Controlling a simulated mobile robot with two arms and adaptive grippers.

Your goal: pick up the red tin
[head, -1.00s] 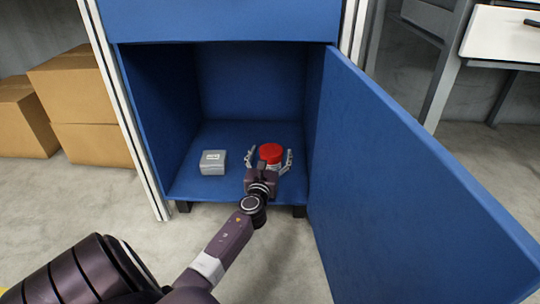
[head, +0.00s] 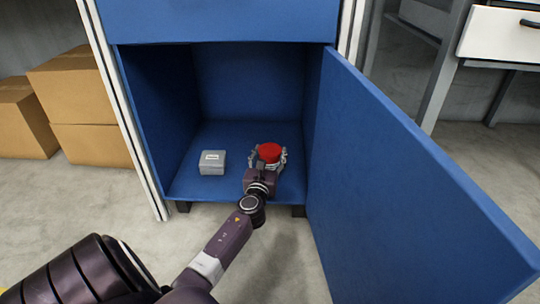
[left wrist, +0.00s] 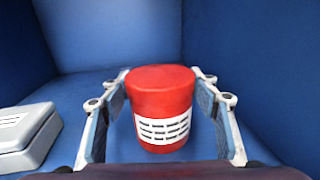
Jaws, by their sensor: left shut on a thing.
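The red tin (head: 269,153) stands upright on the floor of the open blue cabinet, right of the middle. In the left wrist view the red tin (left wrist: 160,100) shows a white label with a dark grid on its front. My left gripper (head: 268,158) reaches in from the front and is shut on the tin, one finger on each side. Its fingers also show in the left wrist view (left wrist: 162,112). The gripper hides the tin's lower part in the head view. My right gripper is not in view.
A small grey box (head: 212,162) with a white label lies left of the tin in the cabinet (head: 230,135). The open blue door (head: 400,190) stands on the right. Cardboard boxes (head: 85,100) are at left, a white-drawer desk (head: 505,38) at upper right.

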